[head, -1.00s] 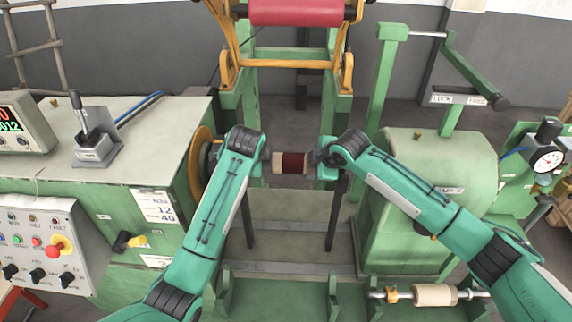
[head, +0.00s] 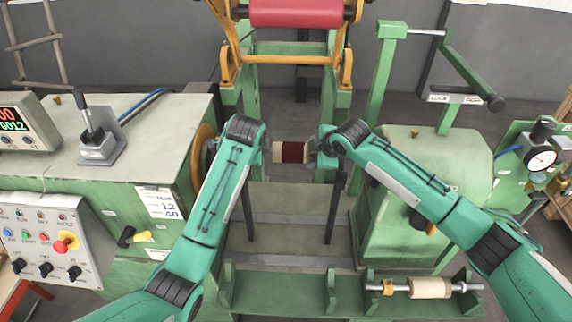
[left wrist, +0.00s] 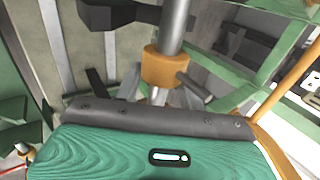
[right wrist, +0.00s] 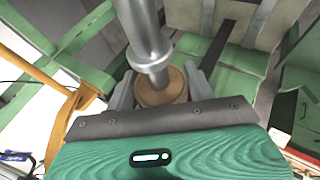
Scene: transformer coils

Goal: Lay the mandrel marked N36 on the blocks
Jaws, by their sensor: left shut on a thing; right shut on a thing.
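A mandrel with a dark red coil (head: 293,152) and a pale end section is held level between my two grippers. No N36 mark is legible on it. My left gripper (head: 266,152) is shut on its left end; the left wrist view shows the steel shaft and an orange collar (left wrist: 165,66) at the fingers. My right gripper (head: 316,151) is shut on its right end; the right wrist view shows the shaft with a steel flange (right wrist: 150,62) and a tan disc. Green upright blocks (head: 332,290) stand on the low bench at the bottom; the left pair is empty.
A second mandrel with a cream roll (head: 430,288) lies across the right-hand blocks. A green machine with a round faceplate (head: 203,160) stands left, a green tailstock housing (head: 425,170) right. An orange frame with a red roll (head: 296,12) stands behind.

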